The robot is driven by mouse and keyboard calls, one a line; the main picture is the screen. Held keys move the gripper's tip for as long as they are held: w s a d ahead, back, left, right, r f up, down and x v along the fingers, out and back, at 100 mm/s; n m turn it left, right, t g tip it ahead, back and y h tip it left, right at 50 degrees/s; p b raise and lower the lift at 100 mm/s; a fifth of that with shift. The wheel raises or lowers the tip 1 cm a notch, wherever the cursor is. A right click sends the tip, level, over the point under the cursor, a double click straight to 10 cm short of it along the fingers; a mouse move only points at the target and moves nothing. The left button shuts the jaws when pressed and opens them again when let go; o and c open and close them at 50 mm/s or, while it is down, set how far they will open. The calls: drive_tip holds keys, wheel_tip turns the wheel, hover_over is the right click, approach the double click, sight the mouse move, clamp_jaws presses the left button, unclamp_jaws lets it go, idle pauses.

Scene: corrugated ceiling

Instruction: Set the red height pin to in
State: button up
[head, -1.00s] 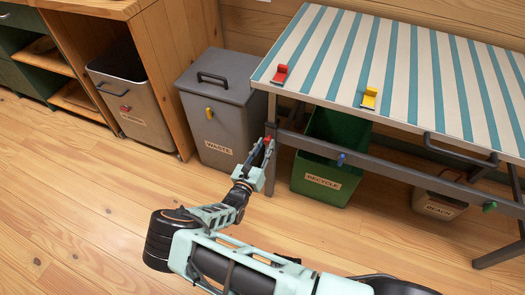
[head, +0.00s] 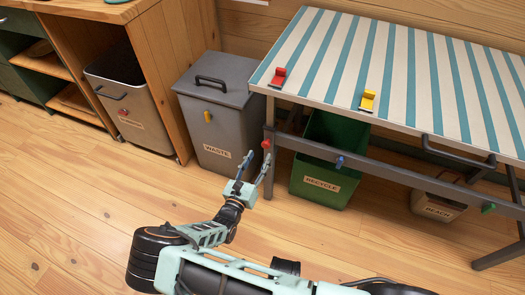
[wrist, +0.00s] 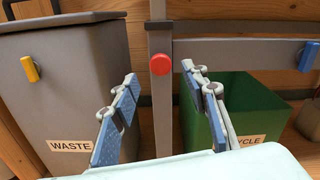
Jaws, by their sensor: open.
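The red height pin (head: 266,143) is a round red knob on the table's front left leg (head: 269,118). In the wrist view the red pin (wrist: 160,64) faces me almost head-on, so I cannot tell how far it stands out. My gripper (head: 258,162) is open and empty, just in front of the leg and a little below left of the pin. In the wrist view its two blue-padded fingers (wrist: 160,88) are spread to either side of the leg, with the pin between and beyond them, apart from both.
A grey waste bin (head: 215,135) stands left of the leg, and a green recycle bin (head: 323,187) is under the striped table (head: 335,60). A blue knob (head: 340,161) and a green knob (head: 488,208) sit along the front rail. The floor in front is clear.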

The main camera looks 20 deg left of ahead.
drive_tip(key=s, duration=0.6)
drive_tip(key=shift+s+a, duration=0.25)
drive_tip(key=shift+s, duration=0.1)
